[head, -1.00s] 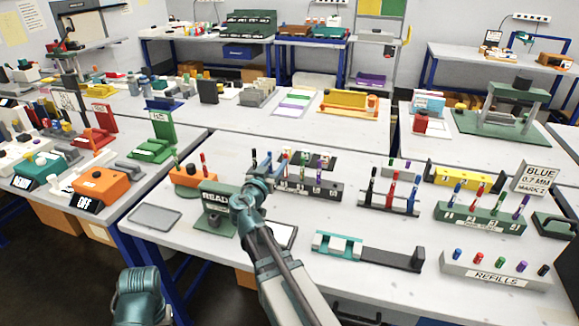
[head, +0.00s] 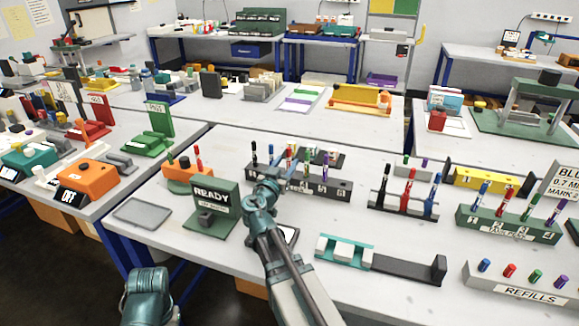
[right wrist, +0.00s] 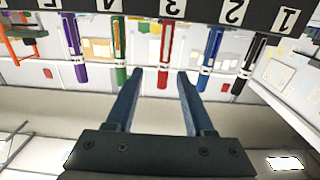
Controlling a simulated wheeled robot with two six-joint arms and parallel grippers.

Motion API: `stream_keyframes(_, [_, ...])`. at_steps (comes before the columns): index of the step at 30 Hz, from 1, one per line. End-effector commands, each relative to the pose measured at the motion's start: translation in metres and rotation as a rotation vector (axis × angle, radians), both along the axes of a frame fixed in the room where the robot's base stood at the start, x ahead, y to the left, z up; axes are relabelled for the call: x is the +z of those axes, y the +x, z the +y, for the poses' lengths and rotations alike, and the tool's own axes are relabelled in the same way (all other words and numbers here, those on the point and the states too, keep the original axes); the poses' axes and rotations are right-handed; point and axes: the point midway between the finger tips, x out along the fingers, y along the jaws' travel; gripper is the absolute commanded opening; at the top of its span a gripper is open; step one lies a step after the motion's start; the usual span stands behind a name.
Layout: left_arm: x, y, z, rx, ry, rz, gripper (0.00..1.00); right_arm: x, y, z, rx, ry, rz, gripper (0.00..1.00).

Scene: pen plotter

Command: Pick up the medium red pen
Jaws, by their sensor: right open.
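The dark numbered pen rack (head: 325,189) stands on the near table and holds several pens. In the right wrist view it appears upside down, with a red pen (right wrist: 166,46) at slot 3, between a green pen (right wrist: 119,45) and a blue pen (right wrist: 209,45). My right gripper (right wrist: 160,76) is open and empty, its fingertips just short of the red pen and roughly either side of it. In the head view my right gripper (head: 277,180) is at the rack's front and partly hides it. Pen sizes cannot be read.
A READY sign (head: 212,197) stands left of my right arm. A three-pen stand (head: 403,207) and a green rack (head: 508,225), each with a red pen, are to the right. A teal and black fixture (head: 380,259) lies in front. Table between them is clear.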

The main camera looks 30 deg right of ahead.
Motion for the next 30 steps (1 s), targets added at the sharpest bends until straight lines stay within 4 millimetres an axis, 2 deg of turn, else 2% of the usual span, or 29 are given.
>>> stream_keyframes(7, [0.000,0.000,0.000,0.000,0.000,0.000,0.00,0.000,0.015,-0.016,-0.002,0.000,0.000,0.53])
stream_keyframes(14, [-0.001,0.000,0.000,0.000,0.000,0.000,0.00,-0.001,0.019,-0.020,-0.001,0.000,0.000,0.53])
stream_keyframes(24, [-0.005,0.000,0.000,0.000,0.000,0.000,0.00,-0.005,0.051,-0.051,-0.002,0.000,0.000,0.53])
stream_keyframes(30, [-0.005,0.000,0.000,0.000,0.000,0.000,0.00,-0.005,0.053,-0.053,0.000,0.000,0.000,0.53])
